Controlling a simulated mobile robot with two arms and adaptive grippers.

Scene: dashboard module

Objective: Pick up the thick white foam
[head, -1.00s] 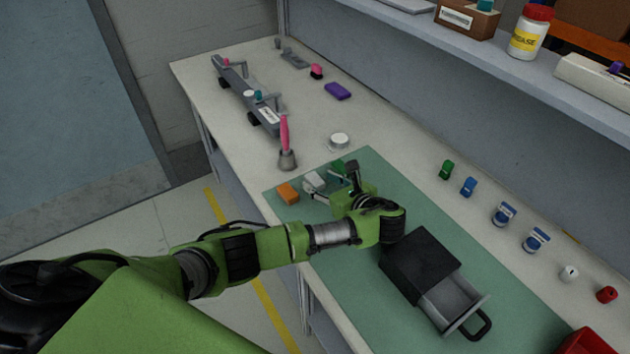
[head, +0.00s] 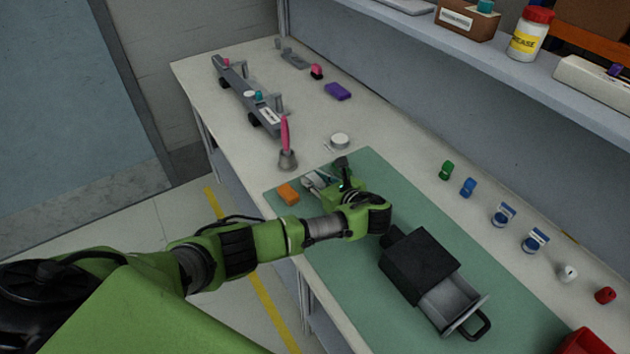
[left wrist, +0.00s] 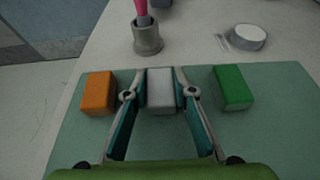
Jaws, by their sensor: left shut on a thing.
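The thick white foam (left wrist: 161,91) is a pale block on the green mat (left wrist: 270,135), seen in the left wrist view between an orange block (left wrist: 98,93) and a green block (left wrist: 232,87). My left gripper (left wrist: 160,88) is shut on it, one finger on each side. In the head view my left gripper (head: 327,178) hides most of the foam and the green block, and the orange block (head: 288,194) lies just left of it. I cannot tell whether the foam is off the mat. My right gripper is in neither view.
A black box (head: 420,262) with an open grey drawer stands on the mat to the right. A grey holder (head: 288,160) with a pink tool and a white round tin (head: 340,140) stand behind the blocks. Small bottles and caps line the right side.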

